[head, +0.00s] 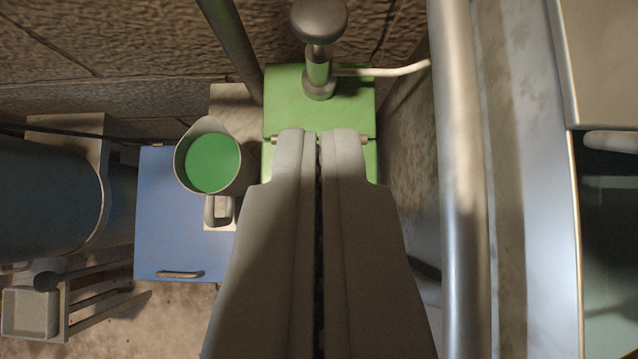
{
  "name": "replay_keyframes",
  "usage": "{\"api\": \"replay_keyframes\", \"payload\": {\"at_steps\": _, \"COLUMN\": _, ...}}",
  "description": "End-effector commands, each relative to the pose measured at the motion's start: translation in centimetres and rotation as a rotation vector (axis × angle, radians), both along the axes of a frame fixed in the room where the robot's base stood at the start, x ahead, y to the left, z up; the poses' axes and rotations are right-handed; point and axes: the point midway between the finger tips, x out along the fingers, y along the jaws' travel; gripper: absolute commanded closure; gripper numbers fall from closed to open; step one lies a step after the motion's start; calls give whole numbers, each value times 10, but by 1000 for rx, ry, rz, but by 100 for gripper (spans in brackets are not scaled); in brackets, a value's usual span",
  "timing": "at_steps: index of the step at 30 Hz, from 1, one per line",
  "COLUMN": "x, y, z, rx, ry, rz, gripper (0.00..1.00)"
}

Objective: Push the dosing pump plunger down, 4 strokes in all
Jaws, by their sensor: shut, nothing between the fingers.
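The dosing pump plunger (319,20) has a dark round knob on a green stem. It stands on a green box (350,108), and a pale spout (385,71) sticks out from it to the right. My gripper (318,136) is shut and empty, its two grey fingers side by side. In the picture its tips lie below the plunger's base, over the near part of the green box, apart from the knob. The fingers hide part of the box. I cannot tell the height of the tips above the box.
A jug (218,182) with green liquid stands left of my gripper, close by. Under it is a blue cabinet (160,232) with a handle. A thick metal pipe (460,180) runs upright on the right. A stone wall (120,60) closes off the back.

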Motion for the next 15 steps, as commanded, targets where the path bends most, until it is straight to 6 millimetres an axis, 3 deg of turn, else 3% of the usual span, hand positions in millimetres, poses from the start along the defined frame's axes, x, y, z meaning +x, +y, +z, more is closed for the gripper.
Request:
{"api": "replay_keyframes", "payload": {"at_steps": 10, "x": 1, "y": 0, "z": 0, "rx": 0, "ry": 0, "rz": 0, "gripper": 100}}
{"api": "replay_keyframes", "payload": {"at_steps": 15, "x": 15, "y": 1, "z": 6, "rx": 0, "ry": 2, "rz": 0, "gripper": 100}}
